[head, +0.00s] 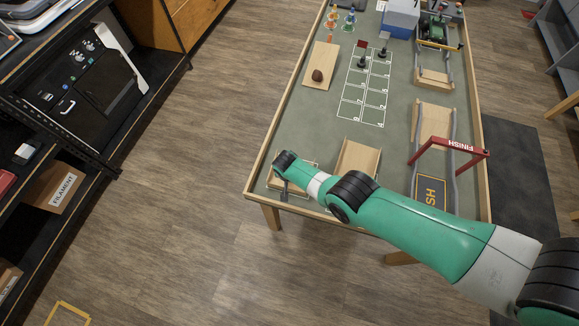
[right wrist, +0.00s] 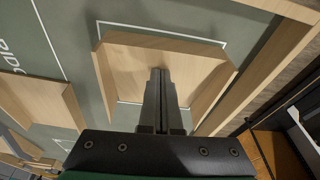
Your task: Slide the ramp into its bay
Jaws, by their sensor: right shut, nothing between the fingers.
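A light wooden ramp-like piece with raised side walls (right wrist: 130,55) lies under my right gripper in the right wrist view. White outline lines of a bay (right wrist: 160,29) show beyond it and beside it, and the piece sits over the outline, slightly turned to it. In the head view this piece (head: 303,172) is at the near left corner of the table, partly hidden by my arm. My right gripper (right wrist: 160,72) is shut and empty, its fingertips over the piece; I cannot tell if they touch it. In the head view it points down (head: 284,192). My left gripper is not in view.
Another wooden piece (head: 357,158) stands to the right, also in the right wrist view (right wrist: 35,100). A red finish arch (head: 450,145) and more track pieces (head: 432,120) are along the right side. A wooden rim (head: 262,150) edges the table.

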